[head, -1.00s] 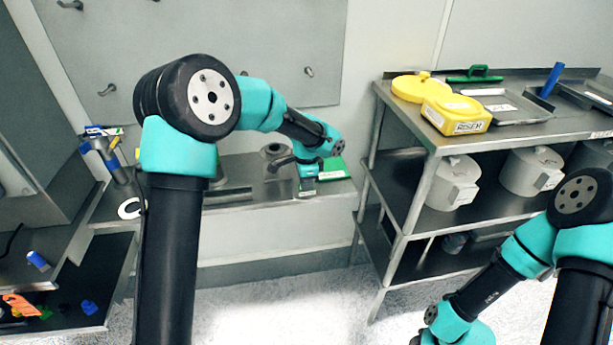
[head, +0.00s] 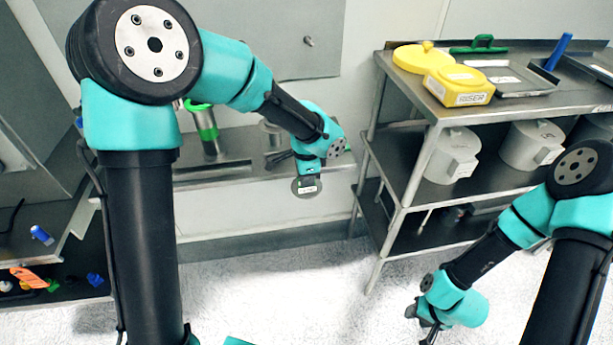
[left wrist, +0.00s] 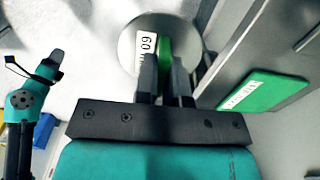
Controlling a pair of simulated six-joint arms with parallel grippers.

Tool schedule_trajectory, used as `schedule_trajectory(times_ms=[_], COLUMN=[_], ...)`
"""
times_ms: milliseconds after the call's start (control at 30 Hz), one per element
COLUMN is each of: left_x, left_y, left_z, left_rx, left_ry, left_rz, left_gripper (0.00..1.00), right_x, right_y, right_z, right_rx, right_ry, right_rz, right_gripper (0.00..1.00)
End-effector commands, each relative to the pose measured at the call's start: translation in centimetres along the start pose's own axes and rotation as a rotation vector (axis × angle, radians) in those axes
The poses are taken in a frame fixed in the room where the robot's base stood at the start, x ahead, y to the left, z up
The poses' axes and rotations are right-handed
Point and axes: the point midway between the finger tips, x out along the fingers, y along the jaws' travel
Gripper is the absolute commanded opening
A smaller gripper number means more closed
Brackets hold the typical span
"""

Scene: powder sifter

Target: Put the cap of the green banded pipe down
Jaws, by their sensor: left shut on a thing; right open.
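The cap (head: 307,188) is a grey round disc with a white label, and it also shows in the left wrist view (left wrist: 137,30) with a green grip. My left gripper (head: 308,176) is shut on its grip, also in the left wrist view (left wrist: 166,66). In the head view the cap hangs at the front edge of the back bench, apart from the pipe. My right gripper (head: 430,328) is open and low at the right, over the floor.
A green labelled plate (left wrist: 265,92) lies on the back bench (head: 235,168). A grey cylindrical object (head: 270,134) stands on the bench behind my left gripper. A metal rack (head: 405,170) with yellow and white containers stands at right. The floor between is open.

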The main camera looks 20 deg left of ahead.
Motion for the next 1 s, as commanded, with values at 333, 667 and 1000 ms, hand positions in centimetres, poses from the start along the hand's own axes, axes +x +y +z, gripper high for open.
schedule_trajectory(times_ms=[333,667,1000], left_x=[0.0,0.5,1.7], left_y=[-0.1,-2.1,-6.5], left_z=[0.0,0.5,2.0], left_rx=[-0.001,-0.204,-0.680], left_ry=[0.000,0.002,0.001], left_rz=[0.000,0.000,0.000], left_gripper=[0.00,0.00,0.00], right_x=[0.0,0.0,0.0], right_y=[0.0,0.0,0.0], right_z=[0.0,0.0,0.0], right_rx=[0.000,0.000,0.000], right_ry=[0.000,0.000,0.000], right_rz=[0.000,0.000,0.000], right_gripper=[0.43,0.43,0.43])
